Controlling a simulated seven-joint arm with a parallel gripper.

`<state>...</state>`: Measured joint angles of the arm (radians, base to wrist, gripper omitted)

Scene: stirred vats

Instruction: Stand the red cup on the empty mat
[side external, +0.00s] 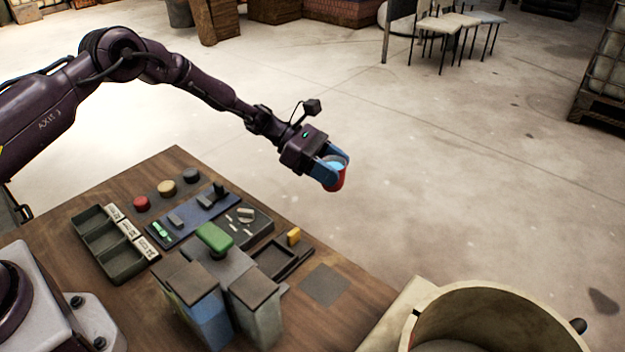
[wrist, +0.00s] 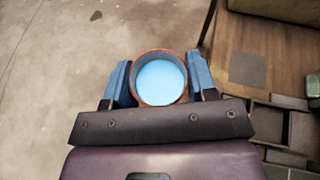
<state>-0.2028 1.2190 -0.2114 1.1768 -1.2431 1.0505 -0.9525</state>
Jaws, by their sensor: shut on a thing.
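My gripper (side external: 327,170) has blue fingers and is shut on the red cup (side external: 341,181), gripping it from both sides. It holds the cup high, out past the far edge of the table, over the floor. The cup looks nearly upright and has light blue contents or a light blue inside; it also shows between the fingers in the wrist view (wrist: 160,104). A bare grey square mat (side external: 325,286) lies flat near the right end of the table, below the cup in the side view. It also shows right of the gripper in the wrist view (wrist: 247,69).
A large pale vat (side external: 500,300) stands beyond the table's right end. A green-topped item (side external: 214,238) and a compartment tray (side external: 115,255) are farther left.

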